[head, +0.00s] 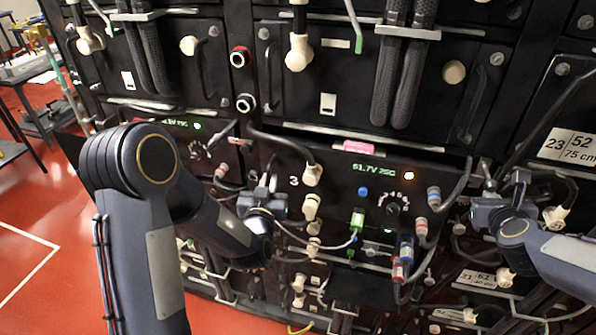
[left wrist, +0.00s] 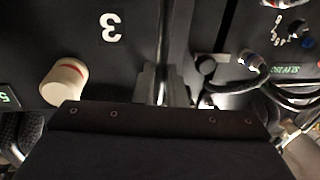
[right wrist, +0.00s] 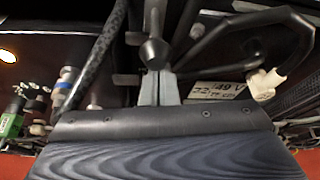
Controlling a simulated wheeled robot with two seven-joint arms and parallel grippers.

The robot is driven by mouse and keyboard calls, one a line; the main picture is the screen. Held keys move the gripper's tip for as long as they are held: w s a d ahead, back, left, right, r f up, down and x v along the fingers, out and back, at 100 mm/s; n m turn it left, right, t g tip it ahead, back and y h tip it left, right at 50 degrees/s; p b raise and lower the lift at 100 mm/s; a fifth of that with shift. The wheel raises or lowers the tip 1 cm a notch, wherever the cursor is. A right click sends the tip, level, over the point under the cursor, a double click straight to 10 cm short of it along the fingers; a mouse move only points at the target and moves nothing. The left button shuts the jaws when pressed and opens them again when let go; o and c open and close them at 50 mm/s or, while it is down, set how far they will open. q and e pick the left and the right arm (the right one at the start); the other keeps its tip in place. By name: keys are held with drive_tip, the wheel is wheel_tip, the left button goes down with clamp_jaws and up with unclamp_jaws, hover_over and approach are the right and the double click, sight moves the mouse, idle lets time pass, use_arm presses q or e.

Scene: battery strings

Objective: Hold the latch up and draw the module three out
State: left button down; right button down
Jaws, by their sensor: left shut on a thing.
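Module three is the dark-fronted unit marked "3" (head: 294,181), with a lit green display (head: 374,171) and an orange light. My right gripper (head: 489,190) is at the module's right. In the right wrist view its close-set fingers (right wrist: 158,88) are just below a black cone-shaped knob (right wrist: 153,50), perhaps the latch. Whether they grip it is unclear.
Above are other modules with black handles and thick braided cables (head: 399,75). A green connector (head: 357,222) and red and blue plugs hang on the module's front. Cables and cream plugs (head: 556,217) crowd both sides. Red floor (head: 40,260) is open at left.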

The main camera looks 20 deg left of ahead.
use_arm(q)
drive_tip(key=s, duration=0.5)
drive_tip(key=shift+s+a+r, duration=0.15)
drive_tip(key=shift+s+r, duration=0.05)
drive_tip(key=shift+s, duration=0.1)
drive_tip(key=c, duration=1.6)
unclamp_jaws()
drive_tip(key=shift+w+f, duration=0.1)
drive_tip(key=shift+w, duration=0.15)
drive_tip(key=s+d, duration=0.1)
drive_tip(key=s, duration=0.6)
drive_tip(key=shift+s+d, duration=0.25)
drive_tip(key=shift+d, duration=0.1)
